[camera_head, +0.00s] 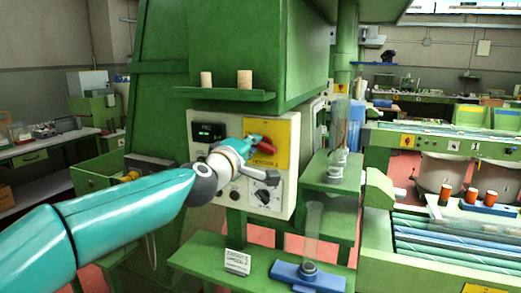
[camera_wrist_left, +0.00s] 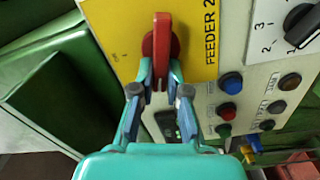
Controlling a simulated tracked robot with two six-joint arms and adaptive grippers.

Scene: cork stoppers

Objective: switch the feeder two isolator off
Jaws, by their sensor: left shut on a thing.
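The feeder two isolator is a red handle (camera_head: 265,146) on a yellow plate (camera_head: 281,131) on the pale control panel (camera_head: 290,185). In the left wrist view the red handle (camera_wrist_left: 161,38) points along the picture's vertical, and the plate (camera_wrist_left: 205,70) reads "FEEDER 2". A faint mark, perhaps "Off", is left of the handle. My left gripper (camera_head: 250,145) is at the panel, shut on the red handle; in the wrist view its fingers (camera_wrist_left: 160,76) close on the handle's lower part from both sides. My right gripper is not in view.
A black rotary knob (camera_wrist_left: 301,24) with numbers and several coloured buttons (camera_wrist_left: 228,83) share the panel. Two corks (camera_head: 245,79) stand on a green shelf (camera_head: 225,95) above. Below, a green shelf bears a white card (camera_head: 237,262) and a blue stand (camera_head: 308,277) with a clear tube.

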